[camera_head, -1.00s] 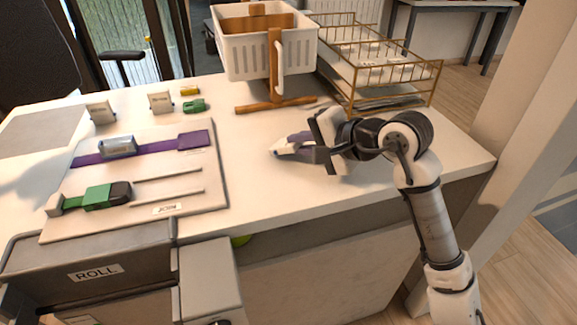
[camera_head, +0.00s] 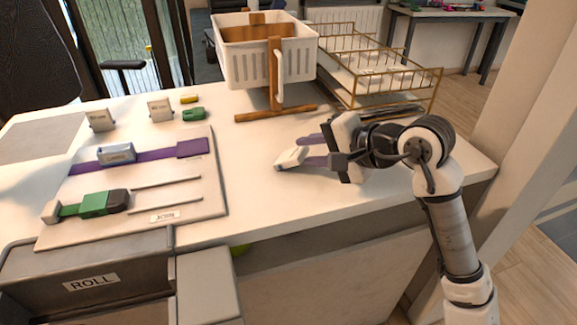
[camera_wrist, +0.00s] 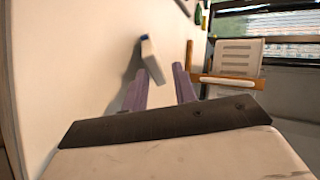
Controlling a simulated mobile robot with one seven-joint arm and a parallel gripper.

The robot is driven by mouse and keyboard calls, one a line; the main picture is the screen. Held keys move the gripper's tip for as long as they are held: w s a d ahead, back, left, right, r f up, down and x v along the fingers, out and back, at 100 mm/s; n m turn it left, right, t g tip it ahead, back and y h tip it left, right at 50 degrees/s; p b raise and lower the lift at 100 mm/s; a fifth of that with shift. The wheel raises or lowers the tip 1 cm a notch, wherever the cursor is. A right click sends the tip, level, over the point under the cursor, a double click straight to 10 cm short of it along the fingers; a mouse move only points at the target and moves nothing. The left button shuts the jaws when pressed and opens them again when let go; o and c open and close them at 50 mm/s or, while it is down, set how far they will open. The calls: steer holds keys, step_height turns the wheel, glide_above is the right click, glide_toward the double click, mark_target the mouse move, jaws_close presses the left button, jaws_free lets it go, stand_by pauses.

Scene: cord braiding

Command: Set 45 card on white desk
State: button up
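A small white block-like card (camera_head: 291,157) with a bluish edge is tilted at the white desk (camera_head: 258,205), right of the board. No number is readable on it. It also shows in the wrist view (camera_wrist: 152,60), just beyond my fingertips. I cannot tell whether it rests fully on the desk. My gripper (camera_head: 303,151) is low over the desk, with its two purple fingers apart. In the wrist view, a gap shows between the fingers of my gripper (camera_wrist: 160,72), and neither appears pressed on the card.
A white basket (camera_head: 240,62) on a wooden stand and a gold wire rack (camera_head: 400,75) stand behind. A board (camera_head: 205,210) with purple and green cords lies left. Two label cards, one (camera_head: 160,109) near a green clip, stand behind it. Desk front centre is clear.

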steer(key=shift+b+v, duration=0.4)
steer(key=shift+v, duration=2.15)
step_height(320, 180, up, 8)
steer(key=s+d+p, duration=0.1)
steer(key=d+p, duration=0.1)
steer(key=shift+s+f, duration=0.2)
steer(key=shift+s, duration=0.1)
